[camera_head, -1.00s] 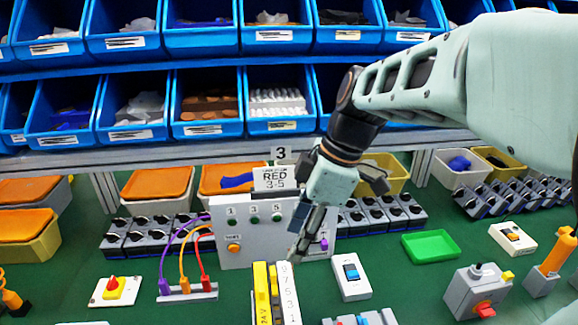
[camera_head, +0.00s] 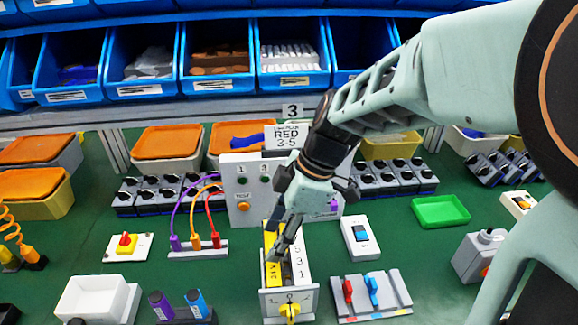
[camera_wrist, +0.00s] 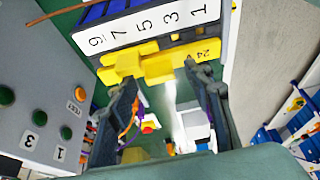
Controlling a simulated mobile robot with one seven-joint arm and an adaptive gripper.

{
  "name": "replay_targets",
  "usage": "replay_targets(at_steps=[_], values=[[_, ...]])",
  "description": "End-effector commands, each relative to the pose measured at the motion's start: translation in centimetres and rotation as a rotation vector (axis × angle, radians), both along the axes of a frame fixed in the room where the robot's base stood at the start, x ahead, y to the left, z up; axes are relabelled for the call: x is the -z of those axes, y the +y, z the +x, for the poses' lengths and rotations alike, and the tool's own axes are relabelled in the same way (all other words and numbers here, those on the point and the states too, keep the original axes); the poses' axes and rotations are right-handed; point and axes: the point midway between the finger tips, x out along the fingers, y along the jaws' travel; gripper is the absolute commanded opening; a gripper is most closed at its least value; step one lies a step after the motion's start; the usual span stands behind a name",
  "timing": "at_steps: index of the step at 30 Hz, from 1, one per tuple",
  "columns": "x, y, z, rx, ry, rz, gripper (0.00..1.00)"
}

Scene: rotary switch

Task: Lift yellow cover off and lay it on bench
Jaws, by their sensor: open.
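The yellow cover (camera_head: 269,240), marked 24 V, sits along the left side of a white block (camera_head: 302,262) numbered in a column. In the wrist view the yellow cover (camera_wrist: 160,64) lies just beyond my fingertips, with the white number strip (camera_wrist: 150,28) behind it. My gripper (camera_head: 279,250) reaches down to the cover and hides part of it. In the wrist view my gripper (camera_wrist: 162,82) is open and empty, its fingers apart near the cover. I cannot tell whether they touch it. A yellow knob (camera_head: 290,310) is on the block's front.
A grey panel (camera_head: 240,180) with buttons stands behind the block. A white switch box (camera_head: 359,238) and a plate with red and blue levers (camera_head: 371,293) are to the right. Bare green bench (camera_head: 420,255) shows right of the switch box. A green tray (camera_head: 440,210) lies farther right.

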Motion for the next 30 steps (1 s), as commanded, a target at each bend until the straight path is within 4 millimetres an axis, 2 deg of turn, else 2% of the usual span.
replay_targets(at_steps=[3,9,20,30], values=[[0.62,0.23,-0.1,0.0,0.001,0.0,0.46],[0.62,0.23,-0.06,0.0,0.0,-0.001,0.46],[0.59,0.2,-0.04,0.0,-0.001,-0.001,0.07],[0.41,0.29,0.01,0.001,-0.001,0.0,0.07]])
